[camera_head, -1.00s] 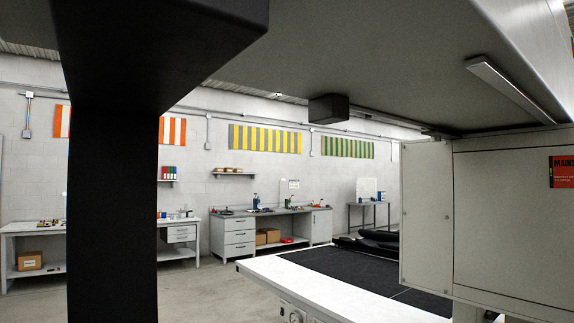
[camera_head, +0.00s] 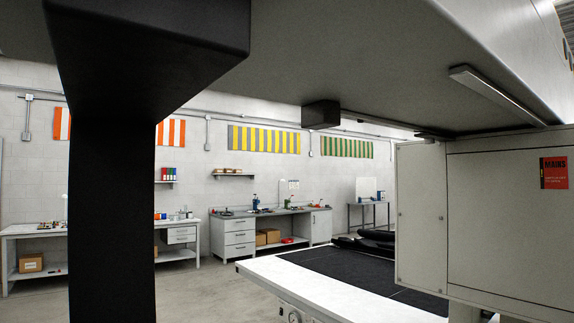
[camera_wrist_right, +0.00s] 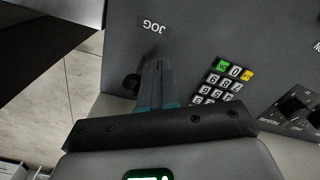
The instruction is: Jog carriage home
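In the right wrist view a grey control panel (camera_wrist_right: 210,40) bears a JOG label (camera_wrist_right: 159,26), which reads upside down. A black knob or lever (camera_wrist_right: 132,83) sits on the panel near that label. The two fingers of my right gripper (camera_wrist_right: 157,66) lie close together, right beside the black knob. I see nothing clearly between them; whether they touch the knob I cannot tell. In the head view a wide grey gantry beam (camera_head: 400,75) spans overhead, with a dark box (camera_head: 321,114) under it. I cannot tell which part is the carriage. My left gripper is not in view.
A keypad (camera_wrist_right: 220,82) and dark rotary knobs (camera_wrist_right: 295,103) are on the same panel. In the head view a black column (camera_head: 110,200) blocks the left. A cabinet (camera_head: 500,215) with a MAINS label stands right, beside a white-edged table (camera_head: 330,292). Workbenches line the wall.

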